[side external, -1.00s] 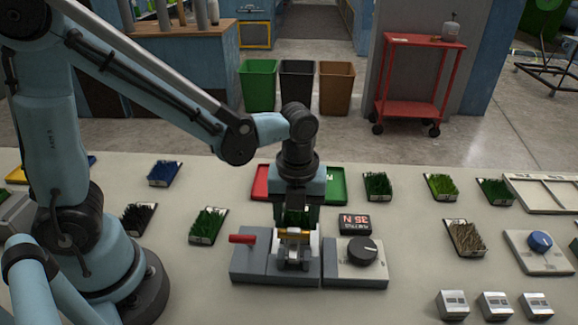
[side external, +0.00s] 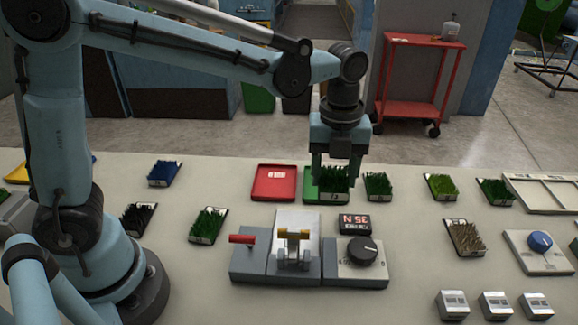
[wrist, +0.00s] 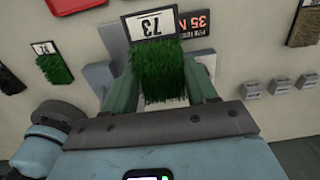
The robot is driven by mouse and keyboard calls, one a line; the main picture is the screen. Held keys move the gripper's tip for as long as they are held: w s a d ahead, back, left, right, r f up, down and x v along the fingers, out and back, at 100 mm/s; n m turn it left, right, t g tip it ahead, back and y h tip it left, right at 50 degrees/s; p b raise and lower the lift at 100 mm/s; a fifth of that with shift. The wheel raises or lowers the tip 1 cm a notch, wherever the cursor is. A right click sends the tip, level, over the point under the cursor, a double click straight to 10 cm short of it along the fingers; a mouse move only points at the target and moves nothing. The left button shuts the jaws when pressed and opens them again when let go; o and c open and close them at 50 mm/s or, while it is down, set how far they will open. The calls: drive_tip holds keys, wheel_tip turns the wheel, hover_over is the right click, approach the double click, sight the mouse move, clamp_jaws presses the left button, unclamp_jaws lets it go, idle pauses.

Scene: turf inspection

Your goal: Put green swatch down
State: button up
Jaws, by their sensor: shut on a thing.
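The green swatch (side external: 333,180) is a dark green grass tuft on a black base with a white number label. My gripper (side external: 337,177) is shut on it, with a finger on each side. In the side external view it is in front of or over the green tray (side external: 311,184); I cannot tell whether it touches the tray. In the wrist view the swatch (wrist: 160,75) sits between my two fingers (wrist: 163,95) and its label reads 73. The swatch and gripper hide much of the green tray.
A red tray (side external: 274,182) is left of the green one. Another green swatch (side external: 377,185) stands close on the right. A tester with a red lever (side external: 242,239), a knob (side external: 363,250) and a display reading 35 N (side external: 354,223) is in front. Several swatches surround this area.

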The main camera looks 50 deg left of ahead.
drive_tip(key=shift+w+d, duration=0.2)
drive_tip(key=shift+w, duration=0.75)
drive_tip(key=w+a+f, duration=0.2)
drive_tip(key=a, duration=0.1)
drive_tip(key=w+a+f, duration=0.2)
drive_tip(key=a, duration=0.1)
drive_tip(key=w+a+f, duration=0.2)
drive_tip(key=a+f, duration=0.1)
drive_tip(key=shift+w+a, duration=0.2)
drive_tip(key=shift+w, duration=0.1)
drive_tip(key=shift+f, duration=2.05)
drive_tip(key=shift+f, duration=0.1)
drive_tip(key=o, duration=0.8)
